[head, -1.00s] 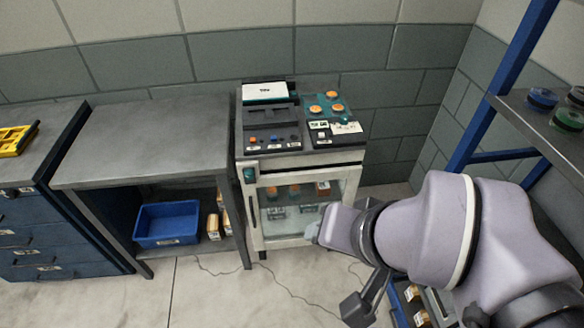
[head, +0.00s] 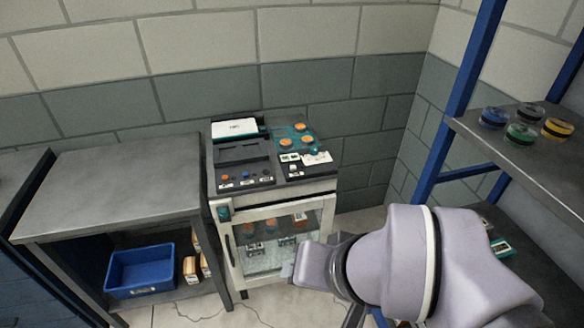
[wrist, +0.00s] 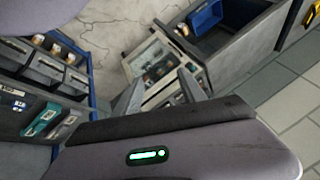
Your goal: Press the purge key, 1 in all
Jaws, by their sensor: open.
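The machine's control panel (head: 262,160) is on top of a white glass-fronted cabinet (head: 285,243) in the head view. Its front left part carries a row of small keys (head: 245,178), one orange and one blue among them. A white key (head: 293,169) sits on the right part, below orange round pads (head: 294,139). The labels are too small to read, so I cannot tell which is the purge key. My gripper (wrist: 160,85) shows two spread, empty fingers in the wrist view. It is apart from the panel, with the cabinet (wrist: 152,62) beyond it.
A grey bench (head: 115,185) stands left of the cabinet, with a blue bin (head: 140,271) below. A blue-framed shelf (head: 530,150) on the right holds several coloured round items. The wall is close behind the panel; the space above the panel is clear.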

